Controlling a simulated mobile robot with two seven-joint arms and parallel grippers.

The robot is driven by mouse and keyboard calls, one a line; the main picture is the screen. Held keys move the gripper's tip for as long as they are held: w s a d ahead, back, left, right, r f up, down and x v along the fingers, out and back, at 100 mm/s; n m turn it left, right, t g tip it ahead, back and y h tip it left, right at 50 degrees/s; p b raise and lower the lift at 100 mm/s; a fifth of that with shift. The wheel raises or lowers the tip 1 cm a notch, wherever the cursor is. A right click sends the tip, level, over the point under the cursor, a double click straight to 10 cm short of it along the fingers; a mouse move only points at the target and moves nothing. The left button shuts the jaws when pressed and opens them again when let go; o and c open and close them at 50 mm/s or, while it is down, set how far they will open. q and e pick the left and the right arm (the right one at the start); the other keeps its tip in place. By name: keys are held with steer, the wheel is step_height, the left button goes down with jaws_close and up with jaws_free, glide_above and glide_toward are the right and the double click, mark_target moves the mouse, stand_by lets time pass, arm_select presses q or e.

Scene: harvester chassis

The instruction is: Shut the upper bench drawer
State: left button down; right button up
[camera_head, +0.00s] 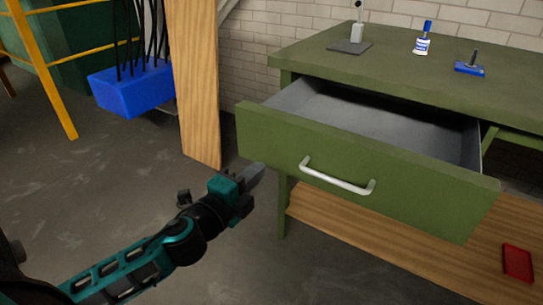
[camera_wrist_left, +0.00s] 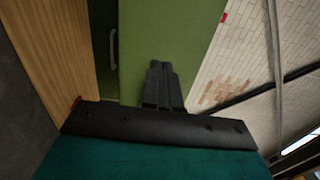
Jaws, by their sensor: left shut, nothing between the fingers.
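The upper bench drawer (camera_head: 400,197) is green with a grey inside and a white bar handle (camera_head: 337,177). It stands pulled well out from the green bench (camera_head: 400,62), and its inside looks empty. My left gripper (camera_head: 258,172) is shut and empty. In the head view it appears just left of the drawer front, below its left end. In the left wrist view the shut fingers (camera_wrist_left: 159,70) point toward a green panel (camera_wrist_left: 165,35); I cannot tell whether they touch it. My right gripper is not in view.
On the bench top are a grey pad with a white item (camera_head: 357,34), a blue-capped bottle (camera_head: 423,40) and a small blue item (camera_head: 469,68). A red item (camera_head: 517,262) lies on the wooden lower shelf (camera_head: 400,265). A wooden post (camera_head: 192,80) and blue box (camera_head: 133,90) stand at left.

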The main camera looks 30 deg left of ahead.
mark_target(279, 150)
arm_select(q)
steer(key=w, duration=0.6)
steer(key=shift+w+d, duration=0.1)
steer(key=shift+w, duration=0.25)
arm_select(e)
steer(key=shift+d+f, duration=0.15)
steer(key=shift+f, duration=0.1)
arm_select(q)
steer(key=shift+w, duration=0.1)
